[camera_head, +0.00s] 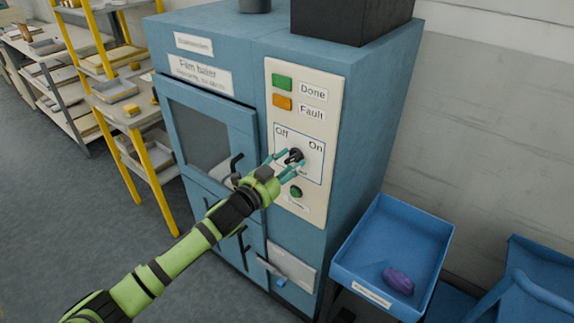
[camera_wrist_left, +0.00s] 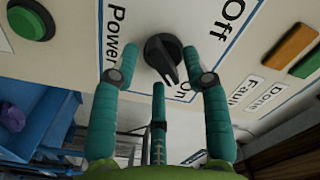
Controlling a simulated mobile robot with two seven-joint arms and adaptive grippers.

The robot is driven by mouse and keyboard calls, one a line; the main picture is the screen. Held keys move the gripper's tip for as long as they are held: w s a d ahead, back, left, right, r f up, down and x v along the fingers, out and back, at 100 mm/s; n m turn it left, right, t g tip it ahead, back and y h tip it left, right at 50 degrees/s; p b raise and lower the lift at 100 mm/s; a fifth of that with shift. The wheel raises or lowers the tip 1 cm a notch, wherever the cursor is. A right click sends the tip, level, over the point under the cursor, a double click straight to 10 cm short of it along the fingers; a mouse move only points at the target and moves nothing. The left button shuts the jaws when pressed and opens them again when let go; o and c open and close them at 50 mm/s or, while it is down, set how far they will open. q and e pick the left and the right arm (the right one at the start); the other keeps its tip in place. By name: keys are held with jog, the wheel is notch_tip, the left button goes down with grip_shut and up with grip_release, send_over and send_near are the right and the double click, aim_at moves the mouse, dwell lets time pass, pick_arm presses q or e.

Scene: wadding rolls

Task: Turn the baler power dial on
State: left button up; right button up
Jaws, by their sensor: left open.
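The film baler's cream control panel (camera_head: 312,200) carries a black power dial (camera_head: 296,155) between the "Off" and "On" labels. In the left wrist view the dial (camera_wrist_left: 160,54) fills the upper middle. Its pointer is turned down and slightly right, toward the "On" label, which a finger partly hides. My left gripper (camera_head: 281,164) is open at the dial. In the left wrist view its teal fingers (camera_wrist_left: 162,78) stand on either side of the dial, with gaps showing. A third teal part rises below. I cannot tell whether anything touches the dial. My right gripper is out of view.
A green round button (camera_head: 296,191) sits below the dial; a green "Done" lamp (camera_head: 282,82) and an orange "Fault" lamp (camera_head: 282,101) sit above. A blue tray (camera_head: 405,235) with a purple item (camera_head: 398,281) stands right of the baler. Yellow-framed shelving (camera_head: 150,165) stands left.

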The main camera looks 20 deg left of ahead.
pick_arm(q)
jog(key=shift+s, duration=0.1)
jog(key=v, duration=1.2)
jog(key=a+f+n+g+y, duration=0.1)
jog(key=a+f+n+y, duration=0.15)
jog(key=f, duration=0.65)
jog(key=a+f+n+g+y, duration=0.2)
jog(key=a+f, duration=0.1)
jog(key=f, duration=0.6)
jog(key=s+a+f+n+g+y, duration=0.1)
jog(key=s+f+g, duration=0.1)
jog(key=s+f, duration=0.45)
jog(key=s+a+f+n+g+y, duration=0.1)
jog(key=s+f+n+g, duration=0.15)
jog(key=f, duration=0.75)
jog(key=s+d+f+n+g, duration=0.1)
jog(key=s+f+g, duration=0.3)
jog(key=s+f, duration=1)
jog(key=s+d+f+n+g, duration=0.1)
jog(key=s+d+f+g, duration=0.1)
jog(key=s, duration=0.9)
jog(key=s+d+f+g, duration=0.2)
jog(key=s+d+f, duration=0.2)
jog(key=s, duration=0.7)
jog(key=shift+d+f+n, duration=0.25)
jog(key=shift+f+n, duration=0.15)
